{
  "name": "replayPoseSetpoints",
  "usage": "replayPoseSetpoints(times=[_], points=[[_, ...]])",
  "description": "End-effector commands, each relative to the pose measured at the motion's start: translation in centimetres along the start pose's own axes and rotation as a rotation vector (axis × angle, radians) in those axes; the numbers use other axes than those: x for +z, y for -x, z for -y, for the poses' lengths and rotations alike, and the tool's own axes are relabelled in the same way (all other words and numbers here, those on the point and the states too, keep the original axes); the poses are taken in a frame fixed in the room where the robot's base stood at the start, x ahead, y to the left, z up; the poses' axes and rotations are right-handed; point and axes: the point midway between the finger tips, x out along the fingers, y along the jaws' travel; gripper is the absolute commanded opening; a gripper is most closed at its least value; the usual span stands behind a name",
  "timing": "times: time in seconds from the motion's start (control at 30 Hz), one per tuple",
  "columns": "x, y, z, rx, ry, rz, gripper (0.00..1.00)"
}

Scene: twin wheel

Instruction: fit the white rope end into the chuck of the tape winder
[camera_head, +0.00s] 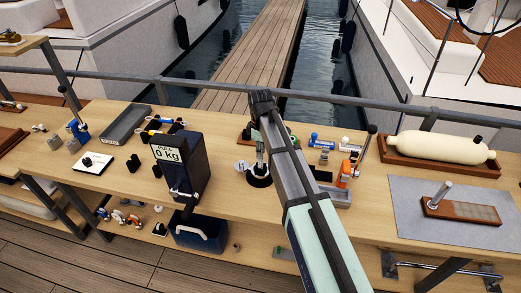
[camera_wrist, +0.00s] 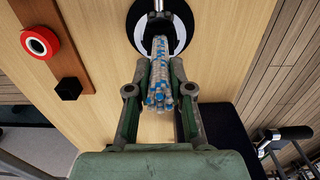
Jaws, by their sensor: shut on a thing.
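My gripper (camera_wrist: 160,92) is shut on a thick white rope end (camera_wrist: 160,75) with blue flecks. The rope lies between the two green fingers and points away from the wrist. Beyond its tip stands a metal post (camera_wrist: 158,7) on a round black base (camera_wrist: 184,30) with a white ring around the middle. Whether the rope touches the post or ring cannot be told. In the head view the black base (camera_head: 258,181) is on the bench below my wrist, and my arm hides much of the grip. I cannot tell for sure which part is the tape winder's chuck.
A black box reading "PULL 0 kg" (camera_head: 180,165) stands to the left. An orange tool (camera_head: 346,172) stands right of my arm. A cream cylinder (camera_head: 436,146) lies in a wooden tray farther right. In the wrist view a red ring (camera_wrist: 52,38) lies at the left.

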Motion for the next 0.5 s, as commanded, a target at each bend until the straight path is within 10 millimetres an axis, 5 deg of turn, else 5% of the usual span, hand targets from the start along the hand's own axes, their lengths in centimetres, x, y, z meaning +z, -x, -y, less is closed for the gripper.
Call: replayPoseSetpoints(times=[0.5], points=[[0.0, -1.2, 0.0, 0.000, 0.000, 0.000, 0.00]])
